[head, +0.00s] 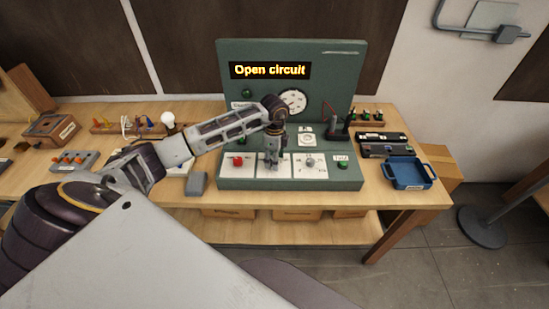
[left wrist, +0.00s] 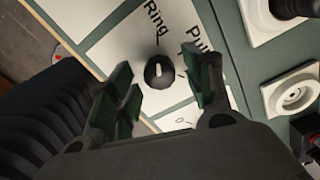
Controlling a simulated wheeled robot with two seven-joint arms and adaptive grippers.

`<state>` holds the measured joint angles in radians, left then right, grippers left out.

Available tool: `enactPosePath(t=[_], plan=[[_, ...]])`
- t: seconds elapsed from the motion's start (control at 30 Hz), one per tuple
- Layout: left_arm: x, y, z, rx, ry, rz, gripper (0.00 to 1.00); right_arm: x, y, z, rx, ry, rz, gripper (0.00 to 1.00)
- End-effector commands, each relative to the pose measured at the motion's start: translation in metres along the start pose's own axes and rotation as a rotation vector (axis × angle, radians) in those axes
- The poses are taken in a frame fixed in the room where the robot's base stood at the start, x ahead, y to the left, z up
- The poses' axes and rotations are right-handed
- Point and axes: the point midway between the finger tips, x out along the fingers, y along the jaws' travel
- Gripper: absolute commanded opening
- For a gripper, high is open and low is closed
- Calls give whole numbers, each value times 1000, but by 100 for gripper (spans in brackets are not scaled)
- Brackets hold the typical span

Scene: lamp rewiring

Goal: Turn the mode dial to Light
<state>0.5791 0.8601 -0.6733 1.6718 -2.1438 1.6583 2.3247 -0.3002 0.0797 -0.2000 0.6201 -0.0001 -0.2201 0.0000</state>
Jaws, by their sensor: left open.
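The mode dial (left wrist: 160,72) is a small black knob with a white mark, on a white plate in the left wrist view. The words "Ring" and a partly hidden "Pu..." are printed near it; I cannot read "Light" anywhere. My left gripper (left wrist: 163,92) is open, its green-padded fingers on either side of the dial with gaps to it. In the head view my left gripper (head: 272,162) points down over the middle white plate of the green test bench (head: 230,185) and hides the dial. My right gripper is not in view.
The bench display (head: 270,70) reads "Open circuit". A red button (head: 238,161) is left of my gripper; a grey knob (head: 310,162) and a green button (head: 342,163) are right of it. A blue tray (head: 408,174) stands at the table's right end.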

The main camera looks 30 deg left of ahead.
Motion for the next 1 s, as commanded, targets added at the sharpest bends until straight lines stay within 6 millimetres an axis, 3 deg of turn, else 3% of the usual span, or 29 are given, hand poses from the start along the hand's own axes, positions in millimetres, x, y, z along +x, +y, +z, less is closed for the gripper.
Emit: enactPosePath(t=[0.17, 0.5, 1.0], plan=[[0, 0, 0, 0, 0, 0, 48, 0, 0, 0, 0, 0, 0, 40], [0, 0, 0, 0, 0, 0, 6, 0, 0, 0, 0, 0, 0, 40], [0, 0, 0, 89, 0, -2, 6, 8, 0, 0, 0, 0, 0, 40]])
